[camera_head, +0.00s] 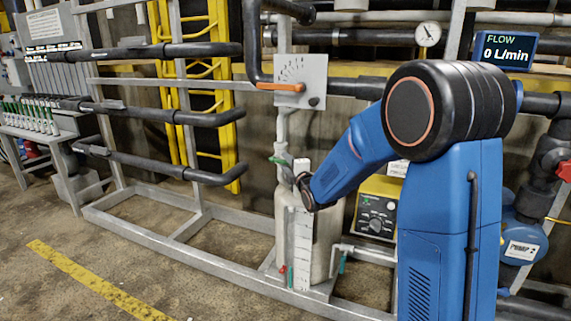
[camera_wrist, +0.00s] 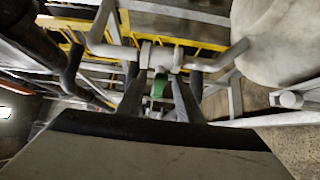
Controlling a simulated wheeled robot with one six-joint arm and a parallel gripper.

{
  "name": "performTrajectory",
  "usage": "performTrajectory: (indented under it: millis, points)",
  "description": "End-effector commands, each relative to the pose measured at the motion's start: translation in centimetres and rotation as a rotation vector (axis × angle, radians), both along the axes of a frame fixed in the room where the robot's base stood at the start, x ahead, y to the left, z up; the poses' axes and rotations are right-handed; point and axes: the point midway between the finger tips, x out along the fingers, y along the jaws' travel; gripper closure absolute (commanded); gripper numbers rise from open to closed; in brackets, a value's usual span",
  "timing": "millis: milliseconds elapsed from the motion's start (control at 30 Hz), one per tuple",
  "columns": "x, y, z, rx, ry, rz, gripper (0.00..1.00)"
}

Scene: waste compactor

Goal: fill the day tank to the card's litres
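The day tank (camera_head: 326,240) is a cream cylinder on the floor frame, partly hidden by my arm. A white level scale (camera_head: 302,250) stands at its front. A small valve with a green handle (camera_head: 278,160) is on the pipe above the tank. My gripper (camera_head: 301,178) is just right of that valve. In the wrist view my gripper (camera_wrist: 159,92) is open, its two fingers apart with the green handle (camera_wrist: 160,84) between them. I cannot tell whether they touch it. The flow display (camera_head: 508,48) reads 0 L/min. The card's figure is not readable.
An orange lever (camera_head: 282,87) lies level on a grey plate. A yellow control box (camera_head: 376,208) with a dial stands behind my arm. A blue pump (camera_head: 520,240) and red valve handle (camera_head: 564,171) are at right. Dark pipes cross at left; the front-left floor is clear.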

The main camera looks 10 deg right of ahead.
Motion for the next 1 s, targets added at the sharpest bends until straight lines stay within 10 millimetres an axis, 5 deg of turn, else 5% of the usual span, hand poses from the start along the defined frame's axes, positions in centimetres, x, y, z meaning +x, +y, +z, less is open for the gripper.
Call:
performTrajectory:
  millis: [467, 600, 1000]
  points:
    - [1.27, 0.22, -0.02, 0.0, 0.0, 0.0, 0.67]
    - [1.26, 0.22, -0.02, 0.0, 0.0, 0.0, 0.98]
    - [1.3, -0.72, 0.14, -0.018, 0.013, 0.002, 1.0]
